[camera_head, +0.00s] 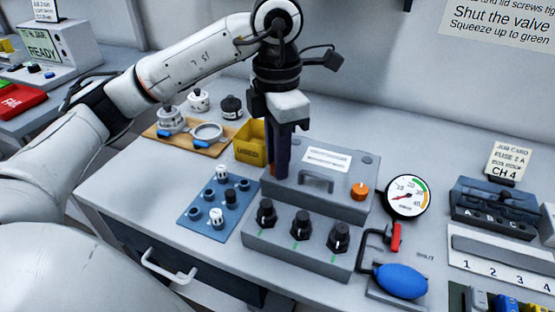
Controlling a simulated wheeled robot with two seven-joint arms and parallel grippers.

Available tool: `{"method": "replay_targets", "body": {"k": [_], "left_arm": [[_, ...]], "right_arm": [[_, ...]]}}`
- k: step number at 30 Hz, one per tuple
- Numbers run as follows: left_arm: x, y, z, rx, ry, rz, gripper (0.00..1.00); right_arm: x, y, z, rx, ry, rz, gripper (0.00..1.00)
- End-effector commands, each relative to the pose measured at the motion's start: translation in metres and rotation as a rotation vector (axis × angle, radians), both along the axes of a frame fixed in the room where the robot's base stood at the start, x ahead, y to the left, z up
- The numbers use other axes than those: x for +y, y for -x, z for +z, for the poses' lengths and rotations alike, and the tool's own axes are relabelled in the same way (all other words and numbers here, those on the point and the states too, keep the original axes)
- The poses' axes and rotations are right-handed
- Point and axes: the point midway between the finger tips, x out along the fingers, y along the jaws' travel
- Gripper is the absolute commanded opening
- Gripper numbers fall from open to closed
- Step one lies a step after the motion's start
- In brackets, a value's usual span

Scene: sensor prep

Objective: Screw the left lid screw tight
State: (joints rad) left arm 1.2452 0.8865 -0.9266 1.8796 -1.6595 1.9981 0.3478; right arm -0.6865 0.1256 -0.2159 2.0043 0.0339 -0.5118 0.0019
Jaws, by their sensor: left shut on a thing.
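My left arm reaches in from the left, and my left gripper (281,172) points straight down onto the left end of the grey lid (334,177). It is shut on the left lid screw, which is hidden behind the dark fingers. The orange right lid screw (360,190) stands in plain view at the lid's right end. The lid has a white label and a handle between the two screws. My right gripper is not in view.
Three black knobs (301,226) sit on the box in front. A round gauge (406,196), a red-handled valve (395,238) and a blue bulb (401,281) are to the right. A blue tray (187,213) of small parts and a yellow bin (249,144) are to the left.

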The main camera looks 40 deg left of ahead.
Motion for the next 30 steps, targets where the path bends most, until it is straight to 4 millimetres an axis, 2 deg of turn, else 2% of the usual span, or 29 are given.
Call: {"method": "replay_targets", "body": {"k": [30], "left_arm": [[0.001,0.000,-0.001,0.002,-0.001,-0.948,0.00]], "right_arm": [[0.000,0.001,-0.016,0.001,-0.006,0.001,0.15]]}}
